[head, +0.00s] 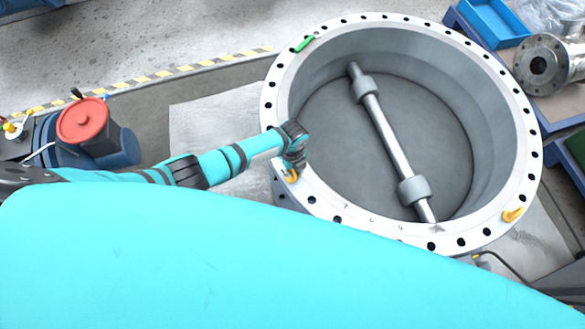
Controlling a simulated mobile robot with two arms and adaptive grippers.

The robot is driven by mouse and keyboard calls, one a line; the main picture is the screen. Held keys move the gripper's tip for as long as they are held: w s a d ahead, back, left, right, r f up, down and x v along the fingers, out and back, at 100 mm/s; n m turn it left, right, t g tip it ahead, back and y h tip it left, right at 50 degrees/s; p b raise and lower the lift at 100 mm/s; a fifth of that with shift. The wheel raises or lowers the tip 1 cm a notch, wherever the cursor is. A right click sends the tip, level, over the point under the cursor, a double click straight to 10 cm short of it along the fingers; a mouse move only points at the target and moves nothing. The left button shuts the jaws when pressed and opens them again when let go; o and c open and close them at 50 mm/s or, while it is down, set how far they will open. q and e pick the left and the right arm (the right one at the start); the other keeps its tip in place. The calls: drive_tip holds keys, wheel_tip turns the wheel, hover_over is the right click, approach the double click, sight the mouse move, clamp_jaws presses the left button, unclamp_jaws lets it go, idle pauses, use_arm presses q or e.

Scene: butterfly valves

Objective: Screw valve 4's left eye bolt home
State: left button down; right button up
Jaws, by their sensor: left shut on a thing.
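A large grey ring-shaped valve body (530,140) with dark bolt holes around its white flange fills the right half of the head view. A yellow eye bolt (291,176) stands at the flange's left edge. My left gripper (292,165) reaches in from the left and is shut on this eye bolt, covering its upper part. The bolt's thread and seating are too small and hidden to judge. A second yellow eye bolt (512,215) sits at the flange's right front. No number on the valve is readable. My right gripper is not in view.
A shaft (384,135) with two collars spans the valve's inside. A green object (304,44) lies on the rear flange. A red-lidded container (82,121) stands at left. A blue tray (492,20) and a metal flanged part (540,66) are at right. My cyan body hides the foreground.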

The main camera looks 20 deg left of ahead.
sight(293, 170)
use_arm(q)
drive_tip(key=c, duration=1.3)
unclamp_jaws()
drive_tip(key=shift+c, duration=0.2)
drive_tip(key=shift+r, duration=0.1)
wheel_tip(293, 170, up, 12)
